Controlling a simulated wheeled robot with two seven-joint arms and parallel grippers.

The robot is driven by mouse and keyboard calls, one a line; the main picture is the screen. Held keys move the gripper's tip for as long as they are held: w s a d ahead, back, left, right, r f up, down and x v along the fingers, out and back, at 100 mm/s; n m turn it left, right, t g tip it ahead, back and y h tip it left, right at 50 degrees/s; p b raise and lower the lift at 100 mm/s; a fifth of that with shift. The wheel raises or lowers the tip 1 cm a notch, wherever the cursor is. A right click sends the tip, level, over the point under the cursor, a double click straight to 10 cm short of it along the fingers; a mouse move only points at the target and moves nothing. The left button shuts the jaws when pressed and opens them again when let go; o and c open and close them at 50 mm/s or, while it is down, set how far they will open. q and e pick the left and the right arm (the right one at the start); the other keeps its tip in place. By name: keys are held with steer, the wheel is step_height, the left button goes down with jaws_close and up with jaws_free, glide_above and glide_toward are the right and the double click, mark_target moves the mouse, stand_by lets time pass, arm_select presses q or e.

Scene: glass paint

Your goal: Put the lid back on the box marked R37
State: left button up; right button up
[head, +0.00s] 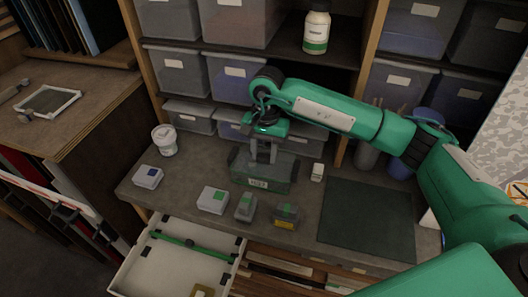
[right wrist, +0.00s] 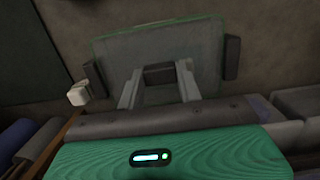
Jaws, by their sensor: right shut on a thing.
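The box marked R37 (head: 258,184) stands on the bench below the shelf bins. It is dark, greenish and see-through, with a pale label on its front. My right gripper (head: 264,158) is above it, pointing down. In the right wrist view, my right gripper (right wrist: 160,92) is shut on the raised handle of the lid (right wrist: 130,48), a grey plate with a green rim. Dark clips (right wrist: 232,57) show at its two sides. The lid is over the box's top; I cannot tell whether it is fully seated. My left gripper is not in view.
A white tub (head: 164,140), small boxes (head: 212,200), a grey block (head: 245,208) and a yellow-marked block (head: 286,216) surround the box. A small white bottle (head: 317,172) stands close at its right. A dark mat (head: 367,220) lies clear. A drawer (head: 150,262) is open in front.

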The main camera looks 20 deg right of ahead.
steer(key=shift+f+b, duration=0.35)
steer(key=shift+b, duration=0.9)
stand_by(1.1)
stand_by(0.3)
steer(key=o, duration=1.6)
steer(key=shift+r, duration=0.15)
steer(key=shift+r+p, duration=0.65)
steer(key=shift+r, duration=2.75)
jaws_close()
